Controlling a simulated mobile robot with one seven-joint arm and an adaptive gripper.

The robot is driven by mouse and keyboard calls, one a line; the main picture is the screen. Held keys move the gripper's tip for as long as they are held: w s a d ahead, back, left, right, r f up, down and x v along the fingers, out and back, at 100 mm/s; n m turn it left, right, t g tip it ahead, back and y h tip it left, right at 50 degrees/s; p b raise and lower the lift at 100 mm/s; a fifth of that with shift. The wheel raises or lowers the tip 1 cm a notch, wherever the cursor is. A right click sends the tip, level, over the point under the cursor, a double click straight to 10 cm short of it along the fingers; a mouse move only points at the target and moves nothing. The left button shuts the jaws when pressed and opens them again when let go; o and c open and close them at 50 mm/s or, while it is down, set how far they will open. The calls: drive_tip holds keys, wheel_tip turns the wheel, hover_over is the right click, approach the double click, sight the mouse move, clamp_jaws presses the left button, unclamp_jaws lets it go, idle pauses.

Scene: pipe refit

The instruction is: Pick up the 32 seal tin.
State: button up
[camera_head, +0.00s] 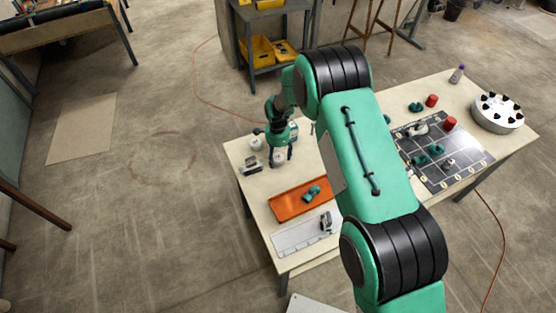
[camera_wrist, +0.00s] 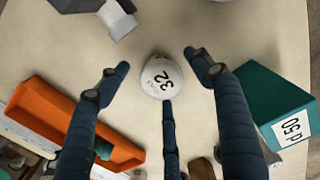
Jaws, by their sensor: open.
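The 32 seal tin (camera_wrist: 162,77) is a round white tin with a black "32" on its top. My gripper (camera_head: 281,135) is at the table's far left end in the head view.
A green box (camera_wrist: 285,115) marked 50 stands right of the tin. An orange tray (camera_wrist: 45,108) lies left, and a grey metal part (camera_wrist: 118,18) lies at upper left. A dark grid mat (camera_head: 455,172) holds parts farther right.

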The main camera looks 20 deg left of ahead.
drive_tip(key=shift+f, duration=0.7)
drive_tip(key=shift+c, duration=0.5)
drive_tip(key=c, duration=1.1)
